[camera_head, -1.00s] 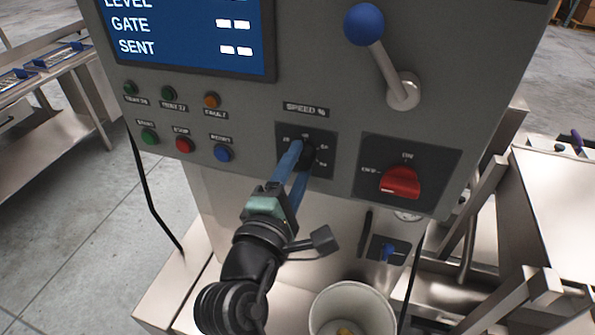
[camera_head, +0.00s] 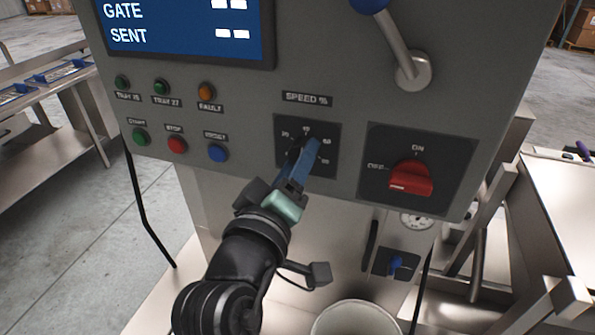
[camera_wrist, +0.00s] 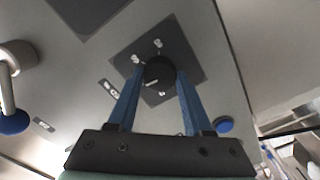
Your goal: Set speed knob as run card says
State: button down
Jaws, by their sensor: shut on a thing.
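The black speed knob (camera_wrist: 159,72) sits on a dark square plate (camera_head: 287,162) under the "SPEED %" label (camera_head: 307,98). Small white scale marks ring it; the numbers are too small to read surely. In the wrist view a white pointer line shows on the knob face. My gripper (camera_wrist: 160,78) has its two blue fingers on either side of the knob and is shut on it. In the head view my gripper (camera_head: 306,146) covers most of the knob, and its fingers are turned so one nearly hides the other. No run card can be made out.
Right of the knob is a red rotary switch (camera_head: 411,180). A lever (camera_head: 409,66) is above it. Left are green, red and blue buttons (camera_head: 217,153) and lamps below a screen (camera_head: 185,28). A small blue valve handle (camera_head: 396,263) and a pale bucket (camera_head: 357,318) are below.

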jog(key=shift+f+m+b, duration=0.1)
jog(key=shift+m+b, duration=2.9)
jog(key=shift+m, duration=2.1)
jog(key=shift+c, duration=1.6)
grip_release()
jog(key=p+v, duration=0.4)
jog(key=v, duration=0.6)
jog(key=shift+s+r, duration=0.4)
jog(key=shift+r, duration=0.05)
